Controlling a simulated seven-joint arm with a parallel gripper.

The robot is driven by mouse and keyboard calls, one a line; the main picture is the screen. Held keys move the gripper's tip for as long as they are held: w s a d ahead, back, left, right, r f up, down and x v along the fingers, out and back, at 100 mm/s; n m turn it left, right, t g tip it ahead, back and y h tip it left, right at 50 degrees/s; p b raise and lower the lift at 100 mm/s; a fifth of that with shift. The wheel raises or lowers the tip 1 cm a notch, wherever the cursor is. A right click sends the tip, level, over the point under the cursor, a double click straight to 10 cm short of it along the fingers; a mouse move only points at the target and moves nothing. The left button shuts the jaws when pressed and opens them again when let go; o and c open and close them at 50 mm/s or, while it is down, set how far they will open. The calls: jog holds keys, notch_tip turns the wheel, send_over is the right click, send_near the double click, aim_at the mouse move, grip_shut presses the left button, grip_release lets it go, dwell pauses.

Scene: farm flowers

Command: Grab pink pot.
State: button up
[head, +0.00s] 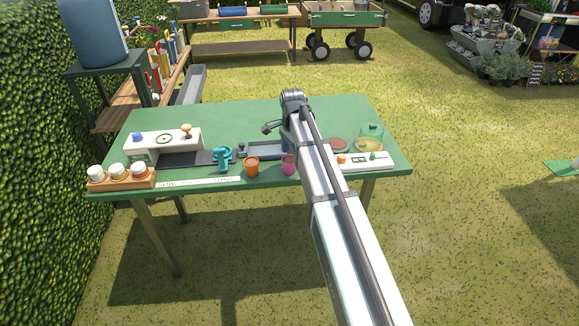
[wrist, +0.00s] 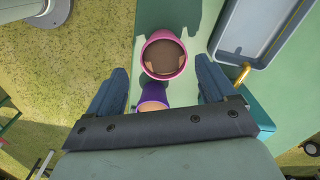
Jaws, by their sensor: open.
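The pink pot (wrist: 165,50), filled with brown soil, stands upright on the green table in the wrist view, seen from above. In the head view the pink pot (head: 289,169) is near the front table edge, partly hidden by my arm. My gripper (wrist: 160,66) is open in the wrist view, its two blue-grey fingers apart and on either side of the line to the pot. No contact with the pot can be made out. A purple object with an orange-tan top (wrist: 153,104) lies between the fingers, below the pink pot in the picture. The fingers are hard to make out in the head view.
An orange pot (head: 251,166) stands left of the pink pot. A grey tray (head: 266,149) lies behind, and a teal tool (head: 222,157) sits further left. A glass dome (head: 369,137) stands at the right. The front table edge is close to the pots.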

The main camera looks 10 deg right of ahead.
aim_at(289, 162)
jog(key=shift+w+a+f, duration=0.1)
jog(key=shift+a+f, duration=0.15)
jog(key=shift+f, duration=1.2)
jog(key=shift+w+a+f, duration=0.1)
jog(key=shift+a+f, duration=0.1)
jog(key=shift+f, duration=1.2)
jog(key=c, duration=1.1)
